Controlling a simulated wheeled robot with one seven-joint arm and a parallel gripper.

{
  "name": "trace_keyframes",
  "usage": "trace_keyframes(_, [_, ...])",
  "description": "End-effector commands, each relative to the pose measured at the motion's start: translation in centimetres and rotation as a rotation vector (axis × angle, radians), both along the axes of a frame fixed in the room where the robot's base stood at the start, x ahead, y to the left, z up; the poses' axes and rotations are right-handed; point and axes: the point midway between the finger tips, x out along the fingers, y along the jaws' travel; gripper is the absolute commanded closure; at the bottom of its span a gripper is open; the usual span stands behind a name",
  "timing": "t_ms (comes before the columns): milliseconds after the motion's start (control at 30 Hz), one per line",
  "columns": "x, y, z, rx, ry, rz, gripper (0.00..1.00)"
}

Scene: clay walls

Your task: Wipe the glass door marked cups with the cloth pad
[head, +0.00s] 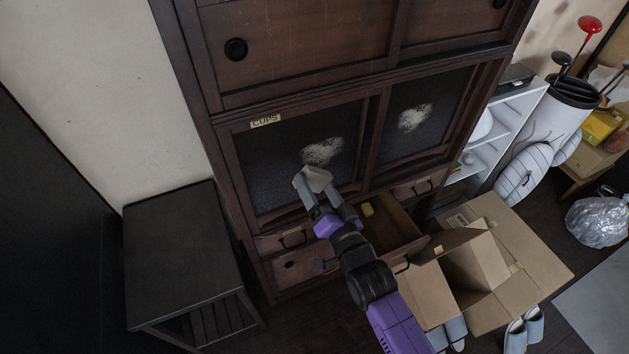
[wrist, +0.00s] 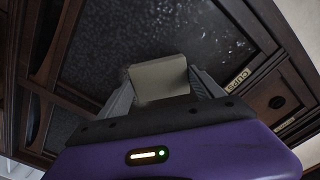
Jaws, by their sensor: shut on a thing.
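The glass door marked cups (head: 262,163) is the left dark pane of the wooden cabinet, with a pale label reading CUPS (head: 265,121) at its top left. A whitish smudge (head: 323,150) lies on its right part. My gripper (head: 314,183) is shut on the pale cloth pad (head: 317,178) in front of the pane, just below the smudge. In the wrist view the pad (wrist: 159,78) sits between the two fingers, with the speckled glass (wrist: 150,35) behind it. I cannot tell whether the pad touches the glass.
A second glass door (head: 412,110) with its own smudge is to the right. Below, a drawer (head: 393,226) stands open with a small yellow thing (head: 367,209) inside. An open cardboard box (head: 500,265) is on the floor to the right, a dark side table (head: 180,250) to the left.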

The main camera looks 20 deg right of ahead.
Motion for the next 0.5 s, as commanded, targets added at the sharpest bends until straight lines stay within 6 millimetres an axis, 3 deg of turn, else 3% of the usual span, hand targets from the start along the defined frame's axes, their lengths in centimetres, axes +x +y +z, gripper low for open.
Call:
trace_keyframes(300, [-0.2, 0.0, 0.0, 0.000, 0.000, 0.000, 0.56])
trace_keyframes(500, [-1.6, 0.0, 0.0, 0.001, 0.003, 0.000, 0.56])
